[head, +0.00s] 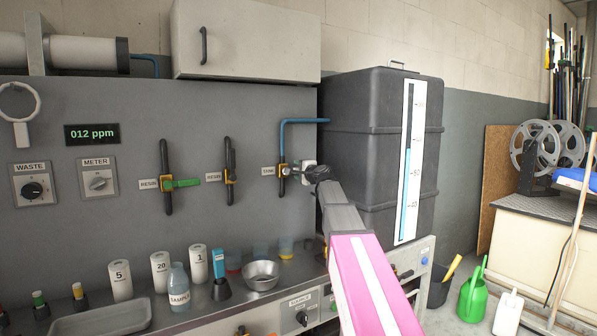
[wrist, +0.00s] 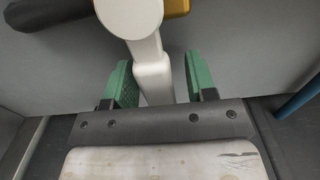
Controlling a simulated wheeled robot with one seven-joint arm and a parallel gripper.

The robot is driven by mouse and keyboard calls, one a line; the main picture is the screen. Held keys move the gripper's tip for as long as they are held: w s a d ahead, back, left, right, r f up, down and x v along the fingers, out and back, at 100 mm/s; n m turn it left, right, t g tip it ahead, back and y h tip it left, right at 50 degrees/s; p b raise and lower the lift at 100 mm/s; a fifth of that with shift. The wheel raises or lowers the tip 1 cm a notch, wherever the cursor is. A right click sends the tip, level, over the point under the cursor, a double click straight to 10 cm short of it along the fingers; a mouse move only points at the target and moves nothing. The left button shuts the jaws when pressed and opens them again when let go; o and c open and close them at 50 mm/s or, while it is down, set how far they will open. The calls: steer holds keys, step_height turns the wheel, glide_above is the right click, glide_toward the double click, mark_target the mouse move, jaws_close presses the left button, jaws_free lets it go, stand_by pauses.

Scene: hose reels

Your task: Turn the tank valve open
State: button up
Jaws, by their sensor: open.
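The tank valve (head: 283,184) is a small brass-coloured body on the grey wall panel, beside a small label and under a blue pipe. In the wrist view its yellow body (wrist: 176,7) shows at the top edge, with a pale grey handle (wrist: 150,52) running down from a round hub. My gripper (head: 301,170) is at the valve in the head view, and its outline there is small and partly hidden by my arm. In the wrist view my gripper (wrist: 160,78) is open, with one green pad on each side of the handle. Gaps show between pads and handle.
Two resin valves (head: 167,182) (head: 229,174) sit to the left on the panel. A dark tank (head: 370,110) stands close on the right. Below is a bench with bottles and a metal bowl (head: 261,275). A blue pipe (wrist: 299,99) shows at right in the wrist view.

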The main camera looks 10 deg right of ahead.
steer(key=shift+w+a, duration=0.1)
steer(key=shift+w, duration=0.15)
steer(key=shift+c, duration=0.3)
jaws_close()
